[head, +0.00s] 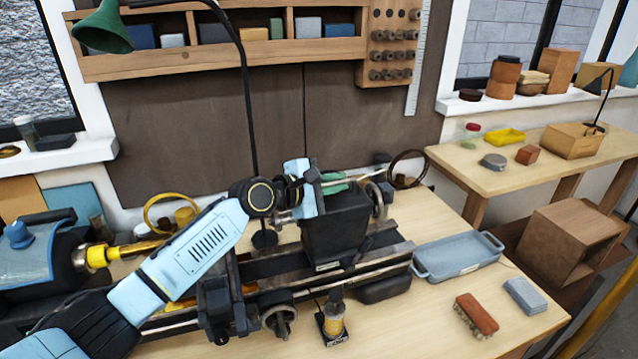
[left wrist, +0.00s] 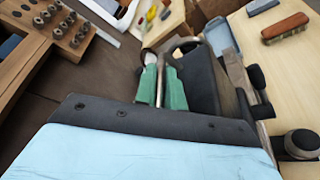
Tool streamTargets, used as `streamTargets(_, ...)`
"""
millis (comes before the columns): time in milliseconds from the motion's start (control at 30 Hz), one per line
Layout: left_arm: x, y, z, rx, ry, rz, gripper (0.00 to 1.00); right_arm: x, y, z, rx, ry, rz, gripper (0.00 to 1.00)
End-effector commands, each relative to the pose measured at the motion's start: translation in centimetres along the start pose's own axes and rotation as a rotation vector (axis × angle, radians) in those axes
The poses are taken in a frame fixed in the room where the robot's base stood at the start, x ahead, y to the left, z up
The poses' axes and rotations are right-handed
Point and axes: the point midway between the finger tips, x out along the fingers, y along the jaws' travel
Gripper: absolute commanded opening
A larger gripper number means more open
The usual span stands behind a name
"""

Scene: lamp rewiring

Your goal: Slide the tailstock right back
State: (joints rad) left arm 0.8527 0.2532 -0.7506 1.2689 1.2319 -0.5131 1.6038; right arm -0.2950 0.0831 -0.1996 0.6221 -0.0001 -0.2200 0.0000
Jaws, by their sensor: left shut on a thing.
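The tailstock (head: 335,225) is a dark block on the lathe bed (head: 285,262), with a handwheel (head: 377,203) at its right end. It stands towards the right part of the bed. My left gripper (head: 338,184) reaches over the top of the tailstock from the left. In the left wrist view its green fingers (left wrist: 162,88) are closed on either side of a thin metal rod, apparently a lever on the tailstock (left wrist: 199,75). The exact contact is partly hidden in the head view. My right gripper is out of view.
A blue-grey tray (head: 458,257) lies on the bench just right of the bed end. A brush (head: 476,313) and a grey block (head: 525,296) lie at the front right. The lamp's dark stem (head: 250,120) rises behind my left arm. A small spool (head: 333,322) stands in front.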

Motion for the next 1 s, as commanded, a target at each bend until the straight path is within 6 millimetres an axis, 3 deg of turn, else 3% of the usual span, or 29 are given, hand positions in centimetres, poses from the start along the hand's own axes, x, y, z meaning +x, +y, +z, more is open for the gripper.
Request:
streamTargets(267,0.2,0.1,0.3,-0.001,-0.005,0.003,0.0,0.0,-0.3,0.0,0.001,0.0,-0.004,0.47)
streamTargets(300,0.2,0.1,0.3,-0.001,-0.005,0.003,0.12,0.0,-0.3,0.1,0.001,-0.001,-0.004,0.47)
streamTargets(467,0.1,0.1,0.3,0.0,-0.005,0.002,0.33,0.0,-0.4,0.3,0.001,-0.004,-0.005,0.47)
streamTargets(800,-0.1,0.0,0.2,0.0,-0.003,0.001,0.33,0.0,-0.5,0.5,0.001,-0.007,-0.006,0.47)
streamTargets(1000,-2.2,0.0,0.1,0.0,-0.003,0.001,0.33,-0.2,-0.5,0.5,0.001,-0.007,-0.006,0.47)
